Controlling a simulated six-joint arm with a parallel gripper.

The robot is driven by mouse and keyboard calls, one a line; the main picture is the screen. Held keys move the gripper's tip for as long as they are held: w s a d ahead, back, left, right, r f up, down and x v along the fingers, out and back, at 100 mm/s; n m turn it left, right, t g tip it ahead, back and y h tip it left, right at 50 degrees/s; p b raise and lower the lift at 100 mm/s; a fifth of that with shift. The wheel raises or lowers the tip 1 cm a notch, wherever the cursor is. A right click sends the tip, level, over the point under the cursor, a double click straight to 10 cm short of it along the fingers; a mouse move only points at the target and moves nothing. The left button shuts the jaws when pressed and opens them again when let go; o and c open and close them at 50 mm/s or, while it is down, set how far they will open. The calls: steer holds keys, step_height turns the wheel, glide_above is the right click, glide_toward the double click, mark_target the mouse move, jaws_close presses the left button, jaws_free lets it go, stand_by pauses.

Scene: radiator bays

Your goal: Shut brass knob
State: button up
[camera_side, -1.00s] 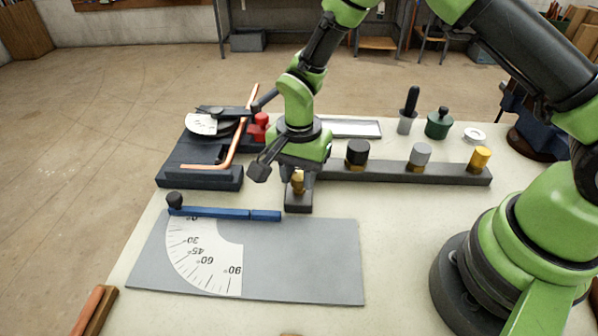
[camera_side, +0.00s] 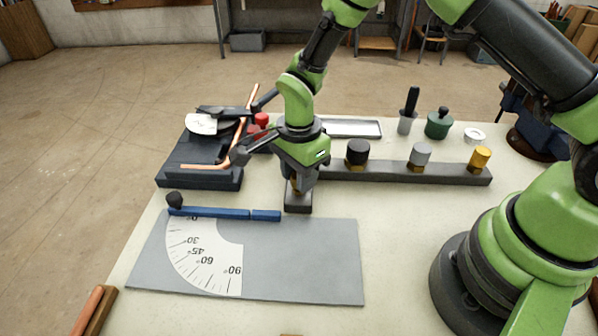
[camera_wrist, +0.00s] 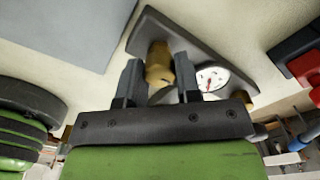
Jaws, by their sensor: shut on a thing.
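The brass knob (camera_wrist: 160,65) shows in the wrist view, between the two dark fingers of my gripper (camera_wrist: 158,72), which are shut on it. It stands on a dark block, whose bare side shows below my gripper (camera_side: 298,203) in the side view. There the gripper comes down from above and hides most of the knob. A white round gauge (camera_wrist: 212,78) with a red needle sits beside the knob in the wrist view, partly covered by a finger.
A dark rail with black (camera_side: 358,152), grey (camera_side: 420,154) and yellow (camera_side: 480,158) caps runs to the right. A bending fixture with a copper pipe (camera_side: 205,166) stands left. A grey plate (camera_side: 300,265) with a blue lever (camera_side: 225,213) lies in front.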

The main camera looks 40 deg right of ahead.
steer(key=o, duration=0.9)
step_height(320, 180, up, 9)
steer(key=shift+r, duration=0.5)
